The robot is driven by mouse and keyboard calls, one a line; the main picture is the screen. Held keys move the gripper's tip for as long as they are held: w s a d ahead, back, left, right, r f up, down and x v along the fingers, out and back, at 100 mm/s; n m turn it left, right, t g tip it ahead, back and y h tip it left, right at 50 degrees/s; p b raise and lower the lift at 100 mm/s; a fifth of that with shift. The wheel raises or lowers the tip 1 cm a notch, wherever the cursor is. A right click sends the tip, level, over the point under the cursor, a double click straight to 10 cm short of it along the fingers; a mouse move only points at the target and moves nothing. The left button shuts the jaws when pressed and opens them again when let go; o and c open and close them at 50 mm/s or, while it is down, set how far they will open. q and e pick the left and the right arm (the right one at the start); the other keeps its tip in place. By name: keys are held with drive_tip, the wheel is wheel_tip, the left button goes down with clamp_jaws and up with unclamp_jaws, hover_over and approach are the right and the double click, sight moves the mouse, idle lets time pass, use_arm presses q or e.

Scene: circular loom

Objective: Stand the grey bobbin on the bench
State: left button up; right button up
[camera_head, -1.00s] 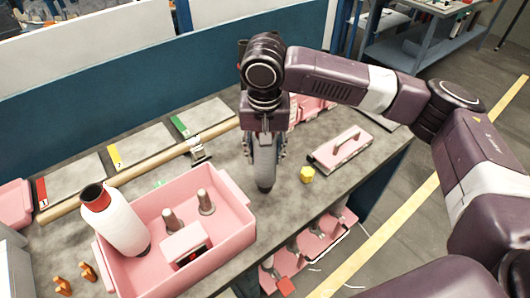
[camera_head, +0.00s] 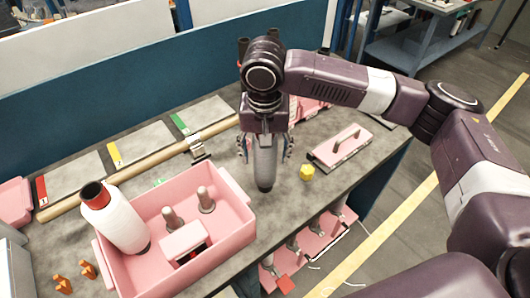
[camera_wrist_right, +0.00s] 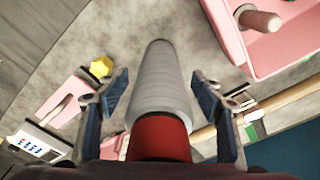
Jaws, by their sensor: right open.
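The grey bobbin (camera_head: 265,165) stands upright on the bench (camera_head: 225,165), to the right of the pink bin. In the right wrist view its grey winding (camera_wrist_right: 160,88) and red end (camera_wrist_right: 160,137) lie between my fingers. My right gripper (camera_head: 265,150) is above and around the bobbin, with its fingers spread on both sides. The wrist view shows gaps between the blue finger pads (camera_wrist_right: 160,105) and the bobbin. The bobbin's upper part is hidden by my gripper in the head view. My left gripper is not seen.
A pink bin (camera_head: 240,222) holds a white bobbin (camera_head: 118,222) with a red top and grey pegs. A yellow piece (camera_head: 307,172) and a pink handled block (camera_head: 340,148) are to the right. A wooden rod (camera_head: 130,172) lies behind the bin.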

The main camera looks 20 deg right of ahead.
drive_tip(key=r, duration=0.4)
drive_tip(key=s+r, duration=0.1)
drive_tip(key=r, duration=0.7)
drive_tip(key=shift+s+a, duration=0.15)
drive_tip(key=shift+a, duration=0.1)
